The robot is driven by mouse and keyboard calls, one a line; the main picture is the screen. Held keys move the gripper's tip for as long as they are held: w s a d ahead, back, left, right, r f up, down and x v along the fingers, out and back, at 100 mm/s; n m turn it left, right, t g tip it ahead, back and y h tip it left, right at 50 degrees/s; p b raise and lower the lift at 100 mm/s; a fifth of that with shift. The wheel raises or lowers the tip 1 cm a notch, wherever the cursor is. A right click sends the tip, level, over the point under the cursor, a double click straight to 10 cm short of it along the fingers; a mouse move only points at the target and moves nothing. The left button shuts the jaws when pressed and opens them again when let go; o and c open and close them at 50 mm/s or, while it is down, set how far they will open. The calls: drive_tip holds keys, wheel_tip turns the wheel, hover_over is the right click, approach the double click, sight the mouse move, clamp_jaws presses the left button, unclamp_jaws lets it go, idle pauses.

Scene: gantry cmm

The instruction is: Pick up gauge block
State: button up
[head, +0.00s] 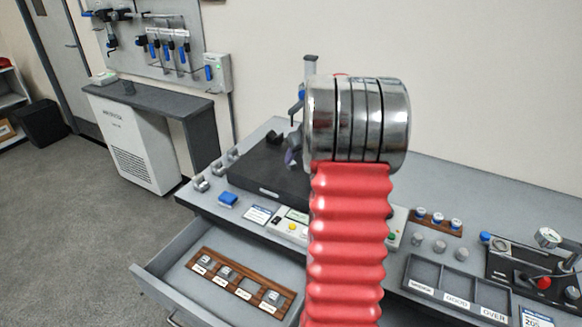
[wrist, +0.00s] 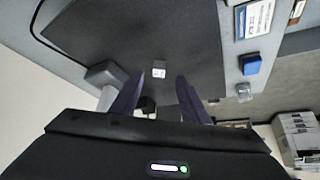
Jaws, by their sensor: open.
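A small pale metal block (wrist: 159,71), which looks like the gauge block, lies on the dark surface plate (wrist: 200,35) in the wrist view. My gripper (wrist: 160,79) is open, with its two dark purple fingers pointing at the plate. The block shows between the fingertips and slightly beyond them; nothing is held. In the head view, only a bit of a purple finger (head: 291,157) shows beside my arm, over the surface plate (head: 262,168). My arm hides the block there.
An open drawer (head: 185,274) holds a wooden rack (head: 247,283) with several small metal blocks. A compartment tray (head: 455,287) stands right of my arm. A wall column (head: 310,66) stands behind.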

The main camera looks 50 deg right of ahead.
sight(292, 163)
drive_tip(key=shift+w+f, duration=0.1)
drive_tip(key=shift+f, duration=0.1)
drive_tip(key=shift+x, duration=2.65)
drive_tip(key=shift+w+d+r, duration=0.15)
drive_tip(key=shift+r, duration=0.05)
drive_tip(key=shift+c, duration=0.3)
clamp_jaws()
